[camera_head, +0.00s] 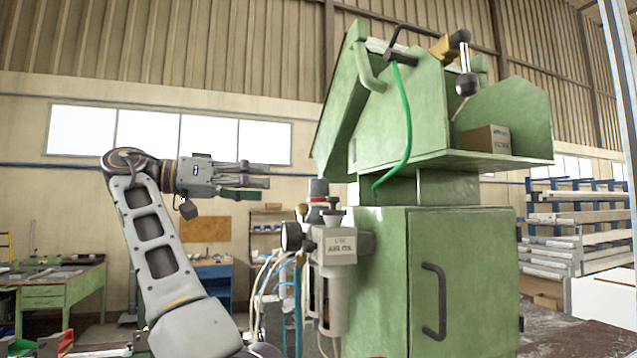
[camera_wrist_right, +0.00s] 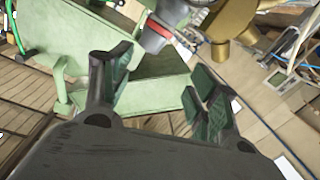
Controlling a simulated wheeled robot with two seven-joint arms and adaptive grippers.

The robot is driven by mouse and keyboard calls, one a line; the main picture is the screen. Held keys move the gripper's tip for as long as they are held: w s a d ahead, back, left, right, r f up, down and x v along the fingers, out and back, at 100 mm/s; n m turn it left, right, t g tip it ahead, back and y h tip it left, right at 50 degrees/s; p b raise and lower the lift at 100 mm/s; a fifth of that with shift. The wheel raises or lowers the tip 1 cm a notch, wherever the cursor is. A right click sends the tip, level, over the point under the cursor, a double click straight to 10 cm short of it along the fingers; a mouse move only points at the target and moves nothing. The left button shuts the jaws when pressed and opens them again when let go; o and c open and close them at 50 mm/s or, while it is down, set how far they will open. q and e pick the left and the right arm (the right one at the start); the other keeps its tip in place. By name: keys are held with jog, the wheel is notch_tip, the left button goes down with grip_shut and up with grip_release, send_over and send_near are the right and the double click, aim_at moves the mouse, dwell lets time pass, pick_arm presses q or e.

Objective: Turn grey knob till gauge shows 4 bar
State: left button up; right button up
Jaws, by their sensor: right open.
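The grey knob (camera_head: 318,188), with a red ring under it, stands on top of the air-oil unit (camera_head: 335,245) at the green machine's left side. The round gauge (camera_head: 292,236) sits on the unit's left, seen nearly edge-on; I cannot read its needle. My right gripper (camera_head: 256,176) is open and empty, to the left of the knob and slightly higher, apart from it. In the right wrist view the knob (camera_wrist_right: 152,41) shows beyond the open fingers (camera_wrist_right: 160,84), not between them. My left gripper is not in view.
The green machine (camera_head: 462,270) fills the right of centre, with a green hose (camera_head: 407,120) and a ball-ended lever (camera_head: 465,65) above. Several thin hoses (camera_head: 270,280) hang below the gauge. A green workbench (camera_head: 55,290) stands at the back left. Open air lies between gripper and knob.

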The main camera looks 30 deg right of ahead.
jog(key=shift+s+r+m+g, duration=0.2)
jog(key=shift+s+m+g, duration=0.1)
jog(key=shift+m, duration=0.65)
jog(key=shift+s+r+m+g, duration=0.2)
jog(key=shift+s+m, duration=0.1)
jog(key=shift+m, duration=0.65)
jog(key=shift+w+a, duration=0.15)
jog(key=shift+d, duration=0.25)
send_near(319, 181)
jog(key=shift+w+d, duration=0.7)
jog(key=shift+d, duration=0.7)
jog(key=shift+x, duration=4.15)
